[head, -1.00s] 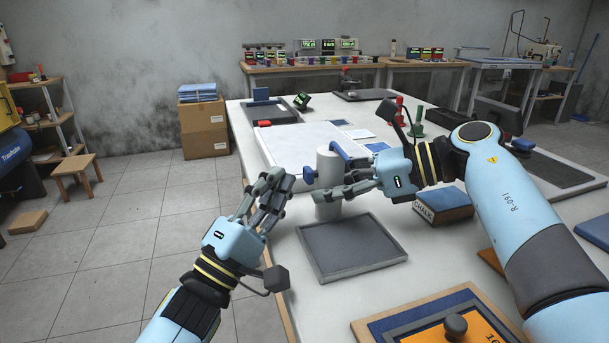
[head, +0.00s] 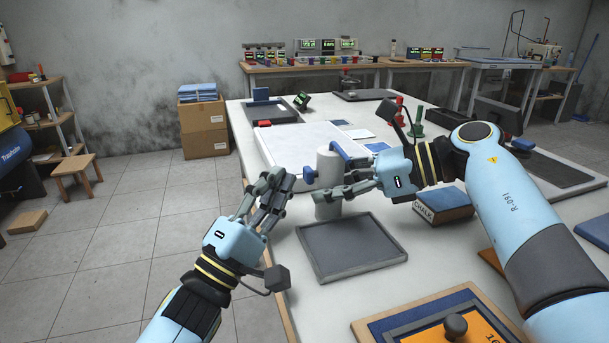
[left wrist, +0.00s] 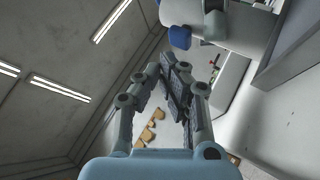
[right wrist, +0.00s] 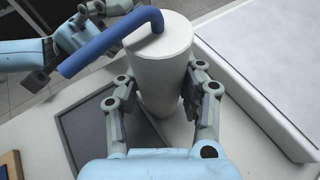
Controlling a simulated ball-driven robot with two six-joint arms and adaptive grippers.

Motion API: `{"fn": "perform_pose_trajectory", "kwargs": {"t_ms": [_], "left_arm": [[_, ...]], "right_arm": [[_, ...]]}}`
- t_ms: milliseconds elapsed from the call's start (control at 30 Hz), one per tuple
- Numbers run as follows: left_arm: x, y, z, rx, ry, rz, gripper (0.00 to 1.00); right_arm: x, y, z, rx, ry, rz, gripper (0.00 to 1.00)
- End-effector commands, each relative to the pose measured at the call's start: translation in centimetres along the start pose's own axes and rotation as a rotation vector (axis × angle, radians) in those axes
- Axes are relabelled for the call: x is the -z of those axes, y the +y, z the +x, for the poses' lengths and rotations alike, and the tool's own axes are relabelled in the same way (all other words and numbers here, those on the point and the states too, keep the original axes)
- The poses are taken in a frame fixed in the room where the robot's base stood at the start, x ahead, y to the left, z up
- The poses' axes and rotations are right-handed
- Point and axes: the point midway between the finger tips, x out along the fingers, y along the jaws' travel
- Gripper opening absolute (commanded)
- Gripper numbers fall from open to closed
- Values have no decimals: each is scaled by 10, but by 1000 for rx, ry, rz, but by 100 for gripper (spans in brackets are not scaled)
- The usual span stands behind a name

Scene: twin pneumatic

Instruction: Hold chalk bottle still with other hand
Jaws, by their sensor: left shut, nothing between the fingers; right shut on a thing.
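The chalk bottle (head: 329,170) is a pale grey-white cylinder standing upright on the table, with a bent blue tube at its top. In the right wrist view the bottle (right wrist: 160,68) stands between the fingers of my right gripper, and the blue tube (right wrist: 110,42) angles off to the left. My right gripper (head: 338,190) is shut on the bottle's body from the right. My left gripper (head: 277,186) is shut and empty, just left of the bottle and apart from it. In the left wrist view its fingers (left wrist: 172,80) are together, with the bottle (left wrist: 235,28) beyond them.
A grey tray (head: 350,258) lies in front of the bottle. A large pale board (head: 290,142) lies behind the bottle. An orange framed panel (head: 425,336) is at the front.

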Motion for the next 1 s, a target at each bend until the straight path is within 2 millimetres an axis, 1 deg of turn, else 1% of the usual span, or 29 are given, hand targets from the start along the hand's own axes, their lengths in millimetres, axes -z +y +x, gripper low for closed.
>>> {"fn": "perform_pose_trajectory", "kwargs": {"t_ms": [367, 633, 1000], "left_arm": [[0, 0, 0, 0, 0, 0, 0], [-4, -3, 6, -1, 0, -1, 0], [-5, -4, 6, 0, 0, 0, 0]], "right_arm": [[1, 0, 0, -1, 2, 2, 1], [1, 0, 0, -1, 2, 2, 1], [1, 0, 0, -1, 2, 2, 1]]}}
